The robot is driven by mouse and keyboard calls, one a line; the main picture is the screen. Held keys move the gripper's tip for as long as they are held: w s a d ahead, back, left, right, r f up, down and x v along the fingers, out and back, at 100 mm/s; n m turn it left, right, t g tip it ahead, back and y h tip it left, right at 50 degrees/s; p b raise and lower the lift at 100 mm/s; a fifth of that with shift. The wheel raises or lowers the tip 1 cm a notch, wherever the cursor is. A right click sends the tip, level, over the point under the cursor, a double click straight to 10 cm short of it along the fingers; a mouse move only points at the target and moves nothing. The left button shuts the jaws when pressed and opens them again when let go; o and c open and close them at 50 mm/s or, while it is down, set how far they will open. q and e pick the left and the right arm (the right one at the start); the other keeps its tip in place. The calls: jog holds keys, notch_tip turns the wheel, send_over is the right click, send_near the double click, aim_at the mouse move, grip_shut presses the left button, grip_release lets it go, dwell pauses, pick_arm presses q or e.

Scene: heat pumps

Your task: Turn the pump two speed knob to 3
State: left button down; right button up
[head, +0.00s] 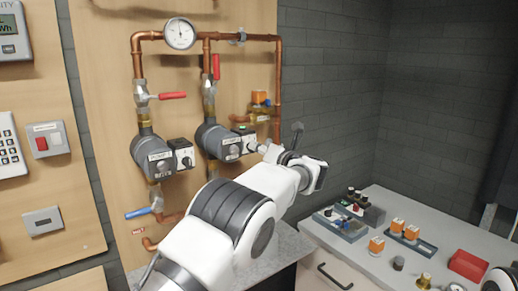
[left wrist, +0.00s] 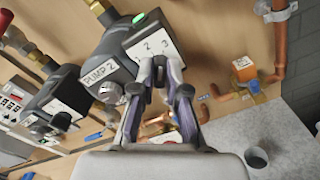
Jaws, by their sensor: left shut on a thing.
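Pump two (head: 222,143) is the right one of two grey pumps on the wooden board. In the left wrist view its body (left wrist: 112,65) carries a "PUMP 2" label, and its white speed panel (left wrist: 147,47) shows the marks 1, 2 and 3. A green light (left wrist: 139,18) is lit on its edge. My left gripper (head: 264,149) is at the front of this panel. Its fingertips (left wrist: 168,62) are closed together just below the marks, shut on the speed knob. The fingers hide the knob, so its pointer cannot be read. My right gripper is out of view.
Pump one (head: 152,156) stands to the left, with a red-handled valve (head: 172,96) above and a blue-handled valve (head: 138,213) below. Copper pipes (head: 278,75) run around the pumps.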

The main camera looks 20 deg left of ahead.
pick_arm(q)
jog(key=shift+f+m, duration=0.1)
jog(key=shift+m, duration=1)
jog(key=c, duration=1.5)
grip_release()
jog(key=o, duration=0.3)
jog(key=shift+a, duration=0.1)
jog(key=shift+w+a, duration=0.1)
notch_tip(320, 180, up, 10)
jog(key=shift+f, duration=0.1)
